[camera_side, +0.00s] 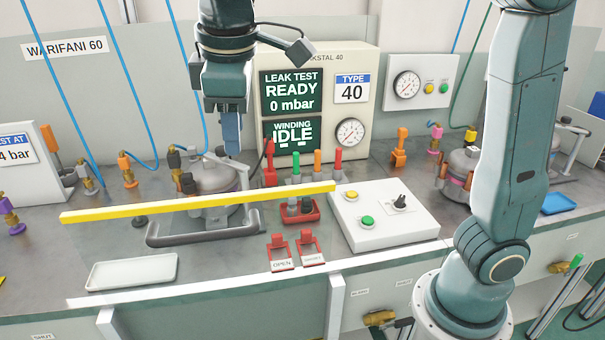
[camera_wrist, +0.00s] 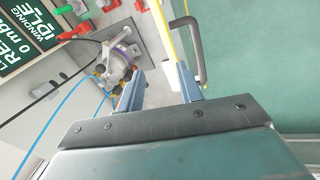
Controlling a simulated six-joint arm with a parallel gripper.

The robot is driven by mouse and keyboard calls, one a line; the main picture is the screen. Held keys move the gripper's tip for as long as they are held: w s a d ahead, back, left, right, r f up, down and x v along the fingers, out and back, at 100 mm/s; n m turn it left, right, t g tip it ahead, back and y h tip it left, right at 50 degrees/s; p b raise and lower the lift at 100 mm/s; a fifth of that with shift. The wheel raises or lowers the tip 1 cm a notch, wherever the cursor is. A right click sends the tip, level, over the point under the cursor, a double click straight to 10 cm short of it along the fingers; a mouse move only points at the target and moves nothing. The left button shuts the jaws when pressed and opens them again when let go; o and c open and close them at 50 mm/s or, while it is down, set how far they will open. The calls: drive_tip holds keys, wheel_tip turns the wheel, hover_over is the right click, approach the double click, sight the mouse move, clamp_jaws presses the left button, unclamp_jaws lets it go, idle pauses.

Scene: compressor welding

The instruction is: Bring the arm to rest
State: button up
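My gripper (camera_side: 232,148) points down in the side view, behind the yellow bar (camera_side: 200,203) and above the grey compressor (camera_side: 212,178) on the bench. The wrist view shows the two blue-grey fingers of my gripper (camera_wrist: 160,84) standing apart, with nothing held between them. A compressor (camera_wrist: 119,62) with a purple fitting shows beyond the left finger. The yellow bar (camera_wrist: 165,28) runs close by the right finger in the wrist view; I cannot tell how far apart they are.
The test cabinet (camera_side: 366,75) reads READY, 0 mbar and IDLE. A white control box (camera_side: 385,222) and red OPEN switch (camera_side: 278,252) stand at the front. An empty white tray (camera_side: 132,271) lies front left. Blue hoses (camera_side: 130,90) hang at the left. Another compressor (camera_side: 462,170) sits right.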

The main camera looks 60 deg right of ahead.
drive_tip(key=s+d+f+m+t, duration=0.25)
drive_tip(key=s+d+m, duration=0.25)
drive_tip(key=s+d, duration=0.8)
drive_tip(key=s+d+f+m+y, duration=0.1)
drive_tip(key=s+f+m, duration=0.1)
drive_tip(key=s+f, duration=0.2)
wheel_tip(320, 180, down, 2)
drive_tip(key=shift+s+d+f+t+y, duration=0.1)
drive_tip(key=shift+s+d+t+y, duration=0.2)
drive_tip(key=shift+d+t, duration=0.15)
